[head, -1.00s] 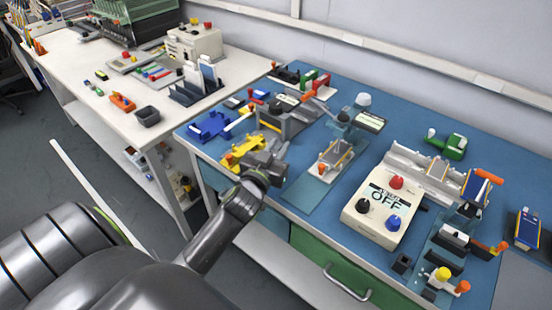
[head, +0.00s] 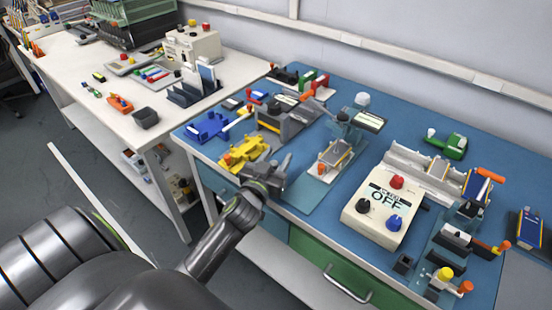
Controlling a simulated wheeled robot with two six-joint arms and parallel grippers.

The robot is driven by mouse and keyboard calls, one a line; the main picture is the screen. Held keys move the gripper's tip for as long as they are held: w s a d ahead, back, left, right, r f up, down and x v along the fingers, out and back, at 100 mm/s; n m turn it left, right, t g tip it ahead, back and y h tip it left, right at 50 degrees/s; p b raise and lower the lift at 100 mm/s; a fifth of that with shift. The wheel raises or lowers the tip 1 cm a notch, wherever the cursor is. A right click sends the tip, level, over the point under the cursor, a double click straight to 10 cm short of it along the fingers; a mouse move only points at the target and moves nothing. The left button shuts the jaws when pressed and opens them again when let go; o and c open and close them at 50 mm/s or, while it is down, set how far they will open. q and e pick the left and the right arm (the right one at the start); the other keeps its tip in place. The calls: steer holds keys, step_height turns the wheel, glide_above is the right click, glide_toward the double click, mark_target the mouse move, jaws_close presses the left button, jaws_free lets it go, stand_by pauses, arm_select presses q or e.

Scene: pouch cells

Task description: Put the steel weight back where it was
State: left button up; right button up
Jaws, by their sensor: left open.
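My left gripper (head: 279,168) is open over the front edge of the blue bench mat (head: 300,235). It sits just right of a yellow fixture (head: 243,151) and left of a pale plate holding a pouch cell (head: 335,153). Nothing shows between its fingers. I cannot single out the steel weight for sure at this size. A grey metal fixture (head: 285,117) stands behind the gripper, and a small dark knob (head: 343,117) shows on the stand by a display (head: 369,121). My right gripper is not in view.
A cream box with red, black and blue knobs (head: 378,212) stands right of centre. A blue fixture (head: 208,127) lies left of the yellow one. Clamp fixtures crowd the right end. Bare blue mat lies between the pale plate and the cream box.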

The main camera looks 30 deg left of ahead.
arm_select(q)
steer(key=shift+r, duration=0.15)
steer(key=shift+s, duration=0.35)
steer(key=s+d, duration=0.2)
steer(key=s, duration=0.9)
steer(key=shift+b, duration=0.3)
steer(key=shift+d, duration=0.1)
